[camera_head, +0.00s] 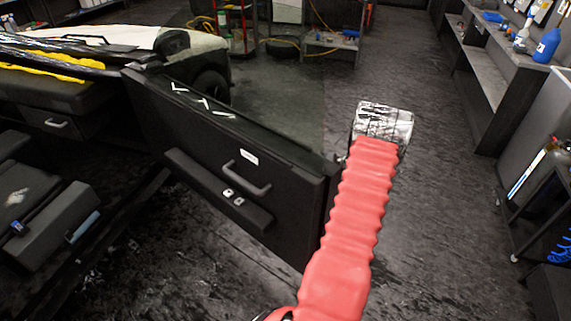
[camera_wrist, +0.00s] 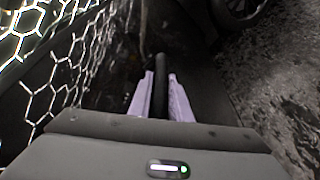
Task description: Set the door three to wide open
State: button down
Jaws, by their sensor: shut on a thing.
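A black vehicle door (camera_head: 240,165) stands swung out from the car, its inner side facing the head camera. It has a grab handle (camera_head: 246,177) and a small switch panel (camera_head: 233,197). I cannot tell if this is door three. My red arm reaches up past the door's free edge, on the right. In the wrist view my gripper (camera_wrist: 161,82) has its two pale purple fingers on both sides of a dark narrow bar or edge (camera_wrist: 162,68), and is shut on it. It appears to be the door's edge. The fingertips are hidden in the head view.
A workbench (camera_head: 490,60) with bottles runs along the right. A shelf rack (camera_head: 330,42) stands at the back. The floor (camera_head: 440,190) right of my arm is clear. A hexagon-patterned surface (camera_wrist: 62,75) is close at left in the wrist view.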

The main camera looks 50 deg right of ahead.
jog(key=shift+s+d, duration=0.25)
jog(key=shift+d, duration=0.3)
jog(key=shift+s+d, duration=0.25)
jog(key=shift+d, duration=0.3)
jog(key=c, duration=1.6)
grip_release()
jog(key=shift+a+f, duration=0.1)
jog(key=shift+c, duration=0.2)
jog(key=v, duration=1.3)
jog(key=shift+s, duration=0.25)
